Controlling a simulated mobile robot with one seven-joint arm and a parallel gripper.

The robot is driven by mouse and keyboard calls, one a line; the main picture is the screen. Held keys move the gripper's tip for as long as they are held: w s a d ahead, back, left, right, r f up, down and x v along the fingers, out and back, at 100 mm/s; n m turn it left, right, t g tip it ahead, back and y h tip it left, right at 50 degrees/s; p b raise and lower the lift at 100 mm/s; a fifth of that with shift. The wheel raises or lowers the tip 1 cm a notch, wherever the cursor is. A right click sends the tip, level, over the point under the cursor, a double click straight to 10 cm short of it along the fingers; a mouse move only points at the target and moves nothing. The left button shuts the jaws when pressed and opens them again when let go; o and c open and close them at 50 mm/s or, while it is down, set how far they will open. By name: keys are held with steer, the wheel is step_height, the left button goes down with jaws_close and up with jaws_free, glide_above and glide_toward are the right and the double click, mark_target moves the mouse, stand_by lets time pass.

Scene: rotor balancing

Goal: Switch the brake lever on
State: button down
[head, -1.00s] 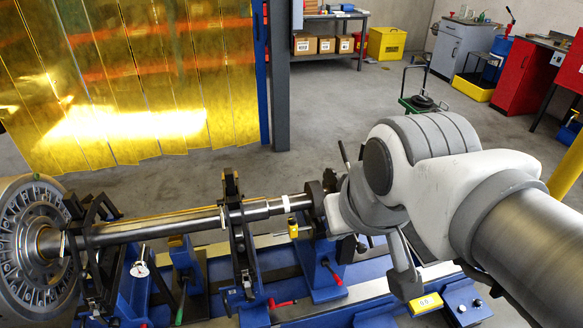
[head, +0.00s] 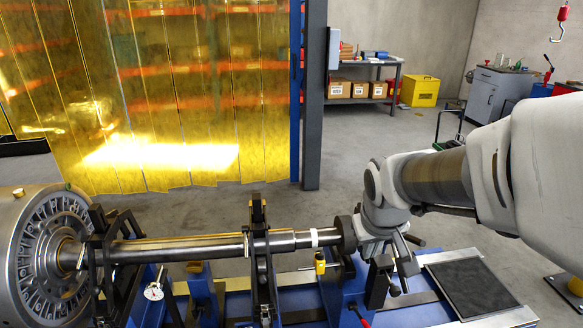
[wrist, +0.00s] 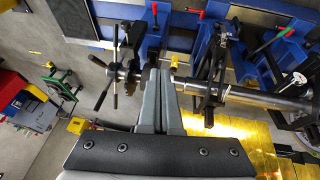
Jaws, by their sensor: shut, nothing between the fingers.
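My gripper (wrist: 162,75) is shut and empty in the wrist view, its grey fingertips close together beside the shaft end and a black spoked hand wheel (wrist: 113,66). In the head view my gripper (head: 405,265) hangs at the right end of the rotor shaft (head: 215,246). Several small handles could be the brake lever, and I cannot tell which is. One red handle (head: 360,318) is low in the head view. The wrist view shows a red handle (wrist: 155,8), another red one (wrist: 201,14) and a green one (wrist: 229,12).
The finned rotor disc (head: 45,255) is at the left, with black supports (head: 260,250) around the shaft. A yellow knob (head: 320,263) hangs near the shaft end. A dark plate (head: 470,288) lies on the blue bed at the right. Open floor (head: 330,205) lies behind.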

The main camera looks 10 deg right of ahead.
steer(key=w+d+f+b, duration=0.2)
steer(key=w+f, duration=0.1)
steer(key=f, duration=0.6)
steer(key=w+d+f+n+b, duration=0.1)
steer(key=w+d+f+b, duration=0.1)
steer(key=f, duration=0.7)
steer(key=w+d+f+g+b, duration=0.1)
steer(key=w+d+f+b, duration=0.1)
steer(key=w+f, duration=0.3)
step_height(320, 180, down, 4)
steer(key=shift+d+r+b, duration=0.1)
steer(key=shift+d+b, duration=0.05)
steer(key=shift+b, duration=0.55)
steer(key=b, duration=0.4)
glide_above(364, 321)
step_height(364, 321, down, 12)
steer(key=shift+s+a+f, duration=0.2)
steer(key=shift+s+f, duration=0.25)
steer(key=shift+f, duration=0.1)
steer(key=shift+s+f+b, duration=0.1)
steer(key=shift+b, duration=0.2)
